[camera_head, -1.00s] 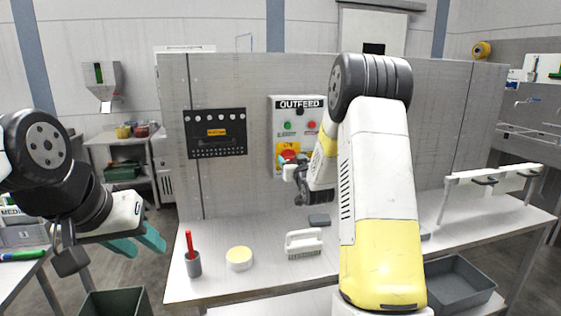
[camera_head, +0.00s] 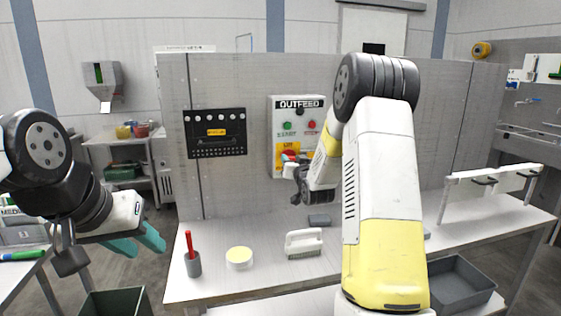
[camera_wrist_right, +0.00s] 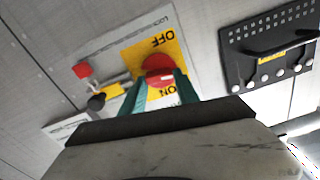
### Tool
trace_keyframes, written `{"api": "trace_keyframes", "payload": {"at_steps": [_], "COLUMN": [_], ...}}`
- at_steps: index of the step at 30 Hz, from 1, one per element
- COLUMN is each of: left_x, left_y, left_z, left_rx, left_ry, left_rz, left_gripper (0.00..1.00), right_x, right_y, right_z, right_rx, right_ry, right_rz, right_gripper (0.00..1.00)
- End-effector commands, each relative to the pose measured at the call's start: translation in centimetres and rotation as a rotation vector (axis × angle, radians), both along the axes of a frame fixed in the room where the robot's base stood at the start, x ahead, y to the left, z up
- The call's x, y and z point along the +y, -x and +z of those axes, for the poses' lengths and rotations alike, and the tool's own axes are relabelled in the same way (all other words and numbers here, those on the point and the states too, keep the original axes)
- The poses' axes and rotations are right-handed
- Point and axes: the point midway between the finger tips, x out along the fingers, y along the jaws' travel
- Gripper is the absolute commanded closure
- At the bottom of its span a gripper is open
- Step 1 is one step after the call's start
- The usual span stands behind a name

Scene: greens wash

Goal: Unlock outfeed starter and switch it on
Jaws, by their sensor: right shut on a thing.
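The outfeed starter (camera_head: 283,118) is a light panel box on the grey partition, with a green START button (camera_head: 287,126) and a red STOP button (camera_head: 312,125). Below them is a yellow plate (camera_head: 281,154), marked OFF and ON in the right wrist view (camera_wrist_right: 150,50), with a round red switch knob (camera_wrist_right: 157,68). My right gripper (camera_wrist_right: 160,88) is shut on the red knob, one teal finger on each side. My left gripper (camera_head: 138,243) is open and empty.
A black board (camera_head: 215,133) with several knobs hangs left of the starter. A grey bin (camera_head: 461,284) is at right.

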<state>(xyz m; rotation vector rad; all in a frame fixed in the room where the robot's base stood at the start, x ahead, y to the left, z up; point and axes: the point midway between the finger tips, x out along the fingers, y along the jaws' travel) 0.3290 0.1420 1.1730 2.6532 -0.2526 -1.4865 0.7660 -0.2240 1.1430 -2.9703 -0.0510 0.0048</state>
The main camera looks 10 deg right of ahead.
Motion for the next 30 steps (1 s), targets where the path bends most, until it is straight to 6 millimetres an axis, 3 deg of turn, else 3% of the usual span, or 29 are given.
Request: {"api": "trace_keyframes", "payload": {"at_steps": [30], "left_x": [0.00], "left_y": [0.00], "left_z": [0.00], "left_rx": [0.000], "left_ry": [0.000], "left_rz": [0.000], "left_gripper": [0.64], "right_x": [-0.52], "right_y": [0.01], "right_z": [-0.25], "right_rx": [0.032], "right_ry": [-0.954], "right_rz": [-0.002], "right_gripper": [1.00]}}
